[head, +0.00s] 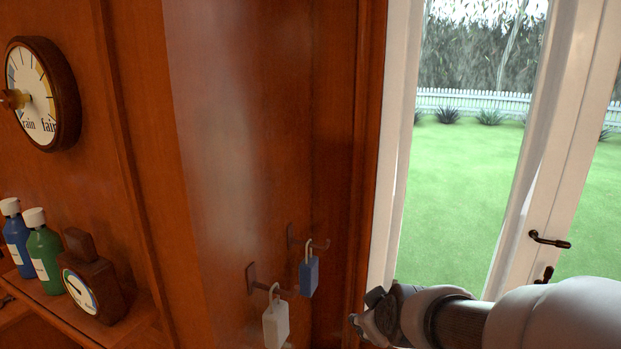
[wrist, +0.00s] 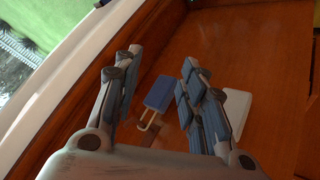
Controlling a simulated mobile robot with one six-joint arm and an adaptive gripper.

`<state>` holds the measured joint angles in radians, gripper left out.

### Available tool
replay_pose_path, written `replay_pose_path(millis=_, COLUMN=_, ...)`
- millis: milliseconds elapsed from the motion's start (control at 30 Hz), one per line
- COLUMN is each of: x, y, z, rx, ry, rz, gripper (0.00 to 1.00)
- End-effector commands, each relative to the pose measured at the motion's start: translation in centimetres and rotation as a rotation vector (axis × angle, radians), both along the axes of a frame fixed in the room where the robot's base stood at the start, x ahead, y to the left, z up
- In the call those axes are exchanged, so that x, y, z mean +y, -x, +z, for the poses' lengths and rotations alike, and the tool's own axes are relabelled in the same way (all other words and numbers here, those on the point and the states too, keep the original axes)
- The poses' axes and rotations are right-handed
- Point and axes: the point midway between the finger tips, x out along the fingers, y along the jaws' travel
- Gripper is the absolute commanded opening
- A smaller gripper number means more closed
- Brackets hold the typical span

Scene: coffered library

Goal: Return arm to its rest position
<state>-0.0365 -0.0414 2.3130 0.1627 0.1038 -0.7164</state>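My gripper (head: 362,322) is at the lower middle of the head view, to the right of the hanging padlocks and in front of the door frame. In the wrist view my gripper (wrist: 158,68) has its two fingers spread, with nothing held between them. A blue padlock (head: 309,277) hangs by its shackle on a wall hook (head: 316,244). In the wrist view the blue padlock (wrist: 159,92) shows through the gap between the fingers, apart from them. A white padlock (head: 276,325) hangs on a second hook (head: 262,284); it is partly hidden behind the right finger in the wrist view (wrist: 238,108).
A white-framed glass door (head: 548,150) with a dark handle (head: 549,240) stands close behind my arm. At left are a round dial (head: 32,92) on the wood wall and a shelf with a blue bottle (head: 17,240), a green bottle (head: 44,255) and a wooden gauge (head: 90,282).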

Motion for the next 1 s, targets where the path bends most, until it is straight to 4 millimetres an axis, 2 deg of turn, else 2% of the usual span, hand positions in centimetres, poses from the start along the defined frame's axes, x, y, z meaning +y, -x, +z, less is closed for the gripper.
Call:
replay_pose_path(millis=33, x=-0.1, y=2.5, z=1.4, rx=0.026, ry=-0.042, rz=-0.036, gripper=0.38)
replay_pose_path(millis=100, x=-0.2, y=6.2, z=2.2, rx=0.083, ry=-0.099, rz=-0.094, gripper=0.38)
replay_pose_path(millis=300, x=-1.0, y=16.7, z=3.3, rx=0.235, ry=-0.22, rz=-0.293, gripper=0.38)
replay_pose_path(millis=400, x=-1.5, y=20.9, z=3.1, rx=0.293, ry=-0.254, rz=-0.388, gripper=0.38)
replay_pose_path(millis=500, x=-1.9, y=23.8, z=2.8, rx=0.332, ry=-0.276, rz=-0.458, gripper=0.38)
replay_pose_path(millis=667, x=-2.2, y=25.7, z=2.5, rx=0.358, ry=-0.287, rz=-0.511, gripper=0.38)
replay_pose_path(millis=1000, x=-2.2, y=25.8, z=2.5, rx=0.361, ry=-0.288, rz=-0.513, gripper=0.38)
